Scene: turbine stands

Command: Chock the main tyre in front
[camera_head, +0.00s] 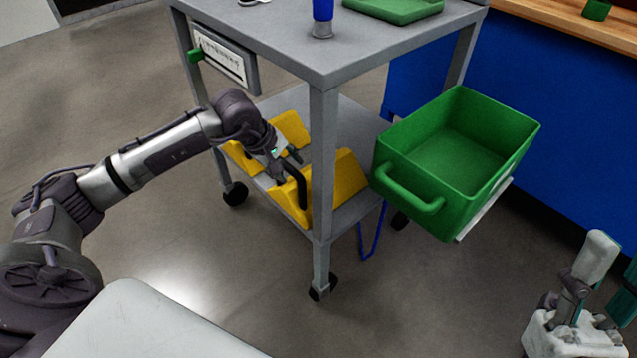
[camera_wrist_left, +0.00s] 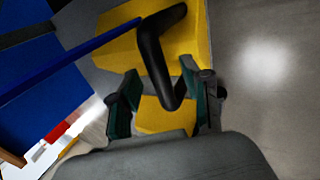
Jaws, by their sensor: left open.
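Two yellow chocks rest on the lower shelf of a grey trolley. The near chock (camera_head: 346,178) has a black handle (camera_head: 301,188) and is partly hidden behind a trolley leg. The far chock (camera_head: 291,130) is partly hidden by my left arm. My left gripper (camera_head: 287,166) is open at the near chock's handle. In the left wrist view the black handle (camera_wrist_left: 152,55) reaches down between the open teal-padded fingers, with the yellow chock (camera_wrist_left: 110,49) beyond. My right gripper (camera_head: 607,275) is at the lower right, empty, and looks open; the frame edge cuts it. No tyre shows.
The trolley (camera_head: 323,150) has a leg close to the near chock and an upper shelf above my left gripper. A green bin (camera_head: 455,160) hangs at its right side. A blue cabinet (camera_head: 560,130) stands behind. The floor (camera_head: 180,250) at front left is clear.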

